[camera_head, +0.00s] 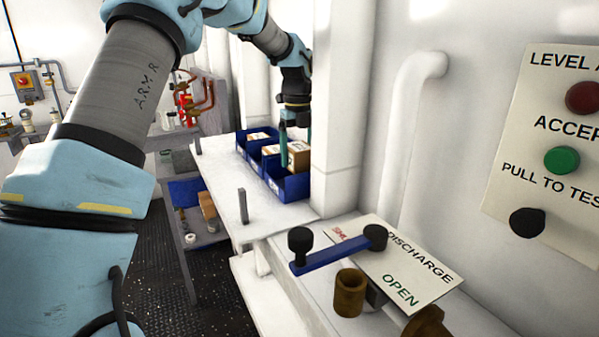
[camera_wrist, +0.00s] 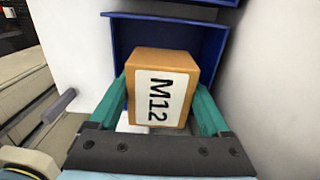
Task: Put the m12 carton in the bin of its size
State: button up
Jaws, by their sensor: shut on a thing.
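The m12 carton (camera_wrist: 144,62) is a brown box with a white label reading M12 in the wrist view. My gripper (camera_wrist: 160,98) has its green fingers shut on the carton's two sides. In the head view the carton (camera_head: 299,154) is at my gripper (camera_head: 296,140), at the nearest of the blue bins (camera_head: 290,190). In the wrist view a blue bin (camera_wrist: 215,50) lies just beyond the carton. I cannot tell whether the carton is inside the bin or above it. No bin size marking is readable.
Other blue bins (camera_head: 241,145) stand in a row behind, with cartons (camera_head: 258,136) in them. A white wall and post (camera_head: 340,100) stand close on the right. A small grey upright (camera_head: 243,206) stands on the bench (camera_head: 222,180). A blue-handled valve (camera_head: 335,254) is nearer.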

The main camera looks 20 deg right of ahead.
jog(key=shift+f+p, duration=0.8)
jog(key=shift+f, duration=2.1)
jog(key=shift+f, duration=0.1)
jog(key=o, duration=1.5)
